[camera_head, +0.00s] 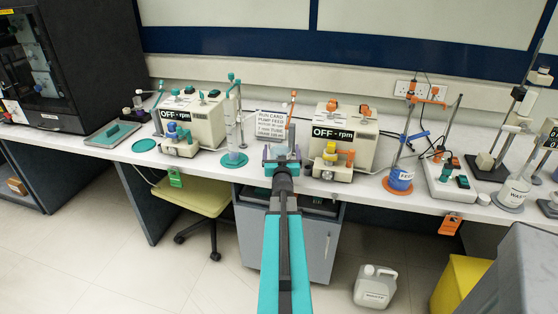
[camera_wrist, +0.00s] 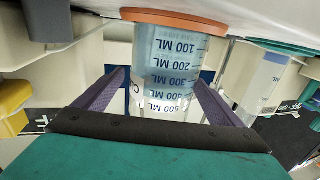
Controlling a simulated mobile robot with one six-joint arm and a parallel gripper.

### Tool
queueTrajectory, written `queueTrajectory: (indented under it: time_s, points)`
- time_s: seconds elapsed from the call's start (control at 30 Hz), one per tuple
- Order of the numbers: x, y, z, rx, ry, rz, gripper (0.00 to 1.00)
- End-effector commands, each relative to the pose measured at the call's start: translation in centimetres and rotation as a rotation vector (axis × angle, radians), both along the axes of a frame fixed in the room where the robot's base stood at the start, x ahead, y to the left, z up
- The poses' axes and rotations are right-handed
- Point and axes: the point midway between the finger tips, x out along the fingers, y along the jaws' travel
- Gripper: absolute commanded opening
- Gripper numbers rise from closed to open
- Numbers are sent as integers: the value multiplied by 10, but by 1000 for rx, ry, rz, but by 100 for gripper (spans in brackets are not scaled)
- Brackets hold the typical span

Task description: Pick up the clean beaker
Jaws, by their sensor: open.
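A clear beaker with printed ML marks (camera_wrist: 175,62) is in the wrist view, which looks upside down. It stands on an orange disc (camera_wrist: 175,18), and part of its label shows as "CL". My gripper (camera_wrist: 160,82) is open, with one finger on each side of the beaker and visible gaps between. In the head view, my gripper (camera_head: 283,158) is at the front of the bench, between the two pumps. The beaker there is mostly hidden by my gripper.
Two "OFF-rpm" pumps (camera_head: 190,122) (camera_head: 343,135) flank the spot. A column on a teal disc (camera_head: 236,159) stands close left, with a run card (camera_head: 270,123) behind. A blue FEED beaker (camera_head: 401,178) and a WASTE vessel (camera_head: 513,190) stand right. A jug (camera_head: 375,287) is on the floor.

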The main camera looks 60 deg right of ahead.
Motion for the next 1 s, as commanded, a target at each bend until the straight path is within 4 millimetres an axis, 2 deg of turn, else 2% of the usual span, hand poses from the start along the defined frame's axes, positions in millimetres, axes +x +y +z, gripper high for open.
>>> queueTrajectory:
  time_s: [0.13,0.5,1.0]
  points:
    - [0,0,0,0,0,0,90]
    - [0,0,0,0,0,0,27]
    - [1,1,9,-4,-3,2,26]
